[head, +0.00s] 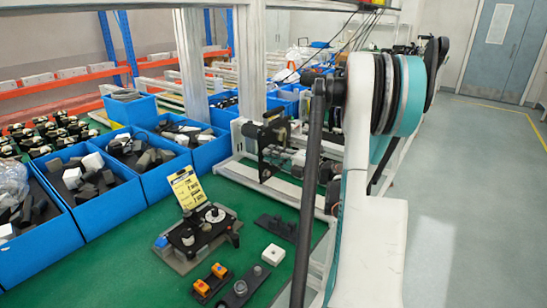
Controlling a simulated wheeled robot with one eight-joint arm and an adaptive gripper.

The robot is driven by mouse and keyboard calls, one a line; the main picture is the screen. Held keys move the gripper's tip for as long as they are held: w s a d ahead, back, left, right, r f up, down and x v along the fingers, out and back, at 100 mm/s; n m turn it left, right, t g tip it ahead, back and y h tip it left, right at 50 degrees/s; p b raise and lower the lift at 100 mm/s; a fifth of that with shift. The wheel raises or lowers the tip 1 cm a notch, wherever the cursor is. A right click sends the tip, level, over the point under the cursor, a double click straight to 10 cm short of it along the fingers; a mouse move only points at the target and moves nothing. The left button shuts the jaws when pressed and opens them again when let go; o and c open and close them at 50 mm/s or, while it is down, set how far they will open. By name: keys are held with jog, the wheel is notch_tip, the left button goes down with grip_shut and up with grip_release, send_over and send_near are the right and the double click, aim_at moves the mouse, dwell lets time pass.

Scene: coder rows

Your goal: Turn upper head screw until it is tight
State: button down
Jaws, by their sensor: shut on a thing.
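A black and metal coder unit (270,150) is mounted on a pale frame behind the green bench, left of the large near structure. Its upper head screw is too small to make out. A dark upright rod (308,190) crosses the view in front of the bench and hides part of the unit. A white upright body with black and teal rings fills the right of the centre; I cannot tell whether it is part of my arm. My gripper cannot be made out in this view.
A fixture (195,240) with a yellow card (187,187) stands on the green bench (120,265). A white block (273,254) and two orange-topped pieces (210,280) lie near it. Several blue bins (115,207) of parts line the back. The floor (465,200) at right is clear.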

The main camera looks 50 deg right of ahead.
jog(key=shift+s+f+m, duration=0.1)
jog(key=shift+m, duration=1.7)
jog(key=c, duration=1.5)
grip_release()
jog(key=shift+d, duration=0.1)
jog(key=s, duration=0.8)
jog(key=s+d, duration=0.1)
jog(key=s, duration=0.3)
